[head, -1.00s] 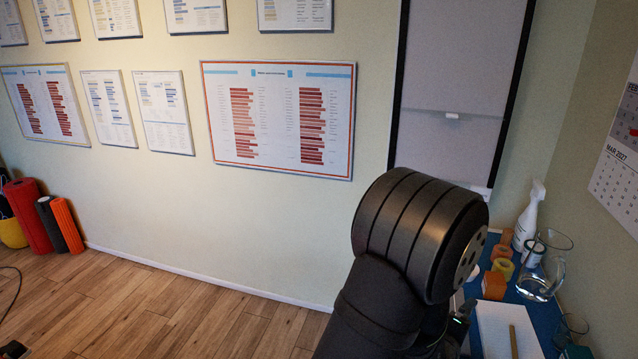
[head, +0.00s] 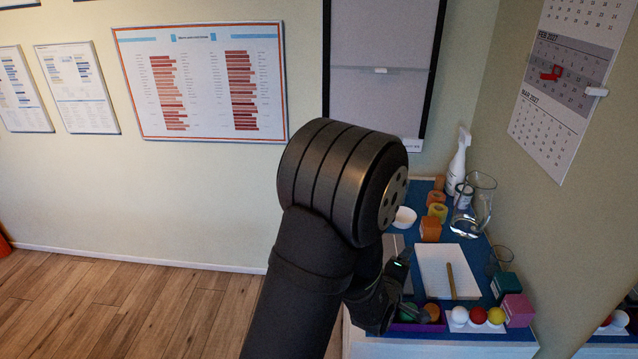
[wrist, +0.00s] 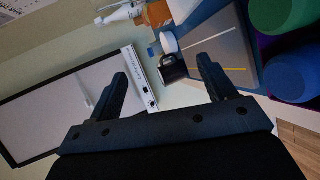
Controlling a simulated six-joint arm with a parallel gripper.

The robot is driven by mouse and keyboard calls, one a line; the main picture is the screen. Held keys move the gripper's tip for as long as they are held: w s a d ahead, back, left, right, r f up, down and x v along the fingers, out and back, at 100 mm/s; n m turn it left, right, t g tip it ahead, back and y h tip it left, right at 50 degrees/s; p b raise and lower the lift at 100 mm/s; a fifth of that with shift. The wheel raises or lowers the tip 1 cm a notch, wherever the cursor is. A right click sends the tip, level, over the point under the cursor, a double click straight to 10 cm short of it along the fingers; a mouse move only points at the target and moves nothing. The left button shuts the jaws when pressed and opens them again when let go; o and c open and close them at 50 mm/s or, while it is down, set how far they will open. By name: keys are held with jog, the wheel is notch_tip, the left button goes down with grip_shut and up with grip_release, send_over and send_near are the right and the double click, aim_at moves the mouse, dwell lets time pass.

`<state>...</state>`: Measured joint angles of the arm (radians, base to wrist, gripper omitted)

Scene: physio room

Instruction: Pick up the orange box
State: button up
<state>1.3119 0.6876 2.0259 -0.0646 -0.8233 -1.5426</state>
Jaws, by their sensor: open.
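The orange box (head: 430,229) is a small cube on the blue-topped table in the head view, behind the white notepad and right of a white bowl. An orange-brown shape (wrist: 156,14) at the top of the wrist view may be the same box; I cannot be sure. My gripper (wrist: 163,72) is open in the wrist view, with nothing seen held between its fingers. In the head view it hangs low over the table's left side, partly hidden by my arm, apart from the box and nearer the camera.
Rolls of tape (head: 437,213), a spray bottle (head: 458,162) and a glass pitcher (head: 474,208) stand behind and right of the box. The notepad (head: 446,272) bears a pencil. Coloured balls (head: 478,315), a pink box (head: 517,309) and a green box (head: 504,286) line the front.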

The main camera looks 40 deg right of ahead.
jog(key=d+f+m+g+y, duration=0.2)
jog(key=d+m, duration=0.2)
jog(key=d, duration=0.6)
jog(key=m+t+y, duration=0.2)
jog(key=m+y, duration=0.5)
jog(key=m, duration=0.2)
send_near(432, 224)
jog(key=x, duration=0.6)
jog(key=shift+f, duration=0.2)
jog(key=shift+x, duration=2.8)
jog(key=shift+d+r, duration=0.1)
jog(key=shift+d, duration=0.05)
jog(key=c, duration=1.1)
jog(key=shift+r, duration=0.1)
